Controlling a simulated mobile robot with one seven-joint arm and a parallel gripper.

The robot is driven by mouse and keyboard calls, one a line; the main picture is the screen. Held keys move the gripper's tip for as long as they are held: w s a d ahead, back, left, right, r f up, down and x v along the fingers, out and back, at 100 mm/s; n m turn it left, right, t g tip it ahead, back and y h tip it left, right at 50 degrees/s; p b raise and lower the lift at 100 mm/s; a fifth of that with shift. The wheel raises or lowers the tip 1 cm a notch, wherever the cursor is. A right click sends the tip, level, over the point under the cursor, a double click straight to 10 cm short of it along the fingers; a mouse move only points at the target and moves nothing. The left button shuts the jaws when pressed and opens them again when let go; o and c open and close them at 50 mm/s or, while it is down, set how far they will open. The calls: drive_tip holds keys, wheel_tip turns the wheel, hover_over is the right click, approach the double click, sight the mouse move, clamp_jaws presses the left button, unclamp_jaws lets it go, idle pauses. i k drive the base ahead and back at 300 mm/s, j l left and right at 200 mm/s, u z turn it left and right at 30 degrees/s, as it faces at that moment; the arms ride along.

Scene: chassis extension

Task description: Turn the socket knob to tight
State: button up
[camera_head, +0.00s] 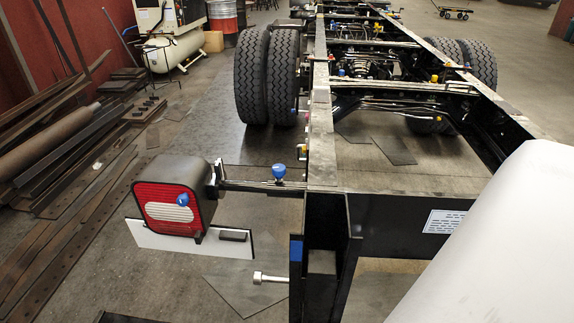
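I cannot tell for sure which part is the socket knob. A blue knob (278,171) stands upright on the dark bracket bar (262,186) between the tail lamp and the chassis rail. Another blue knob (182,200) sits on the face of the red and white tail lamp (160,212). A short silver pin with a round head (258,278) sticks out to the left from the chassis end, below the bracket. No tight or loose marking is readable. My gripper is not in view.
The black chassis frame (322,125) runs away from me, with double tyres (266,78) on its left. A white plate (150,235) hangs under the lamp. Steel bars (50,150) lie piled at left. The lower right is blocked from view.

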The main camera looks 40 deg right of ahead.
sight(279, 170)
drive_tip(key=k+l+z, duration=0.1)
drive_tip(key=z, duration=1.45)
drive_tip(key=k+l, duration=0.05)
